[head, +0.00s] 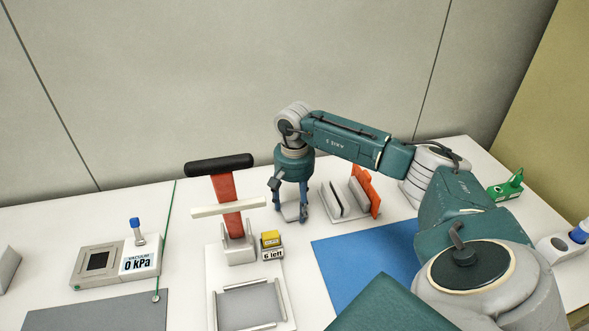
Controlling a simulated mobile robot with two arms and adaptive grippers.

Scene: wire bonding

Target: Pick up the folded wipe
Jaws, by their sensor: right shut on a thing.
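My right gripper (290,208) points straight down at the back of the table, left of a rack. Its blue fingers are shut on a small pale thing (291,211), which looks like the folded wipe. The wipe is partly hidden by the fingers and sits low, at or close to the table top; I cannot tell whether it touches. My left gripper is not in view.
Right of the gripper is a rack with grey and orange plates (361,193). Left are a red stand with a black bar (226,193) and a yellow box (270,238) labelled "6 left". A vacuum unit (137,265) reads 0 kPa. A blue mat (345,262) lies bare in front.

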